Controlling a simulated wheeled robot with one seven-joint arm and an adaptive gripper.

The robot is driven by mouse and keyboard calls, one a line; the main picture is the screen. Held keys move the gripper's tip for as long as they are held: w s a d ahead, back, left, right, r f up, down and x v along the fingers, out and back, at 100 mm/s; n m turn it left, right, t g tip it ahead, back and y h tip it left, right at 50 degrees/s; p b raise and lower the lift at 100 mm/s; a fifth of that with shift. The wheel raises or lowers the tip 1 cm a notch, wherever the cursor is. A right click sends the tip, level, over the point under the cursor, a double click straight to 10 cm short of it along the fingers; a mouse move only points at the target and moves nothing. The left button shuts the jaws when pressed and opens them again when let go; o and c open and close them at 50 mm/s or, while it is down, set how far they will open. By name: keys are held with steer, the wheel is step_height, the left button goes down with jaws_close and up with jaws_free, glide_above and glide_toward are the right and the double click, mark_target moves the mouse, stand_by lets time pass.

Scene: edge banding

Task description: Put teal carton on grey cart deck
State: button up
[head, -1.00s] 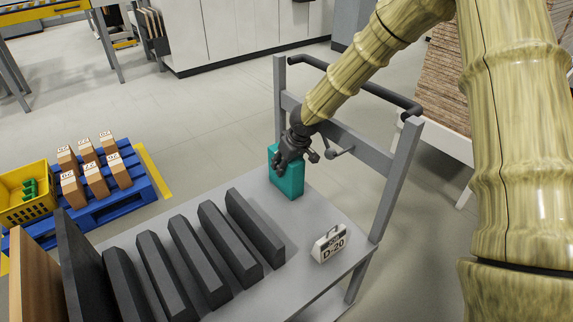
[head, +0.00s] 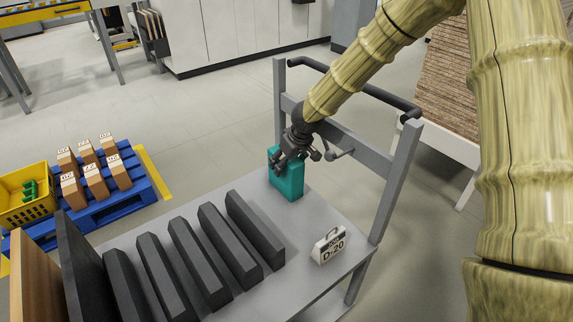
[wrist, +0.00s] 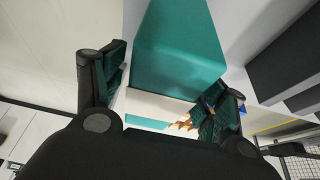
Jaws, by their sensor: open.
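The teal carton (head: 289,186) stands upright on the far end of the grey cart deck (head: 302,225), near the handle frame. My gripper (head: 284,164) is at the carton's upper part and covers some of it in the head view. In the wrist view, the carton (wrist: 178,50) fills the upper middle. The fingers of my gripper (wrist: 166,84) are spread apart, one to each side of the carton's near end. I see no clear finger contact with it.
Several dark grey bars (head: 192,258) lie side by side on the deck. A white D-20 sign (head: 328,246) stands near its right edge. The cart's handle frame (head: 397,180) rises behind. A blue pallet (head: 134,190) with brown boxes and a yellow crate (head: 25,208) are at left.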

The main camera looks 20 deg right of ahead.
steer(key=p+v, duration=0.1)
steer(key=v, duration=0.9)
steer(key=shift+r, duration=0.1)
steer(key=shift+a, duration=0.1)
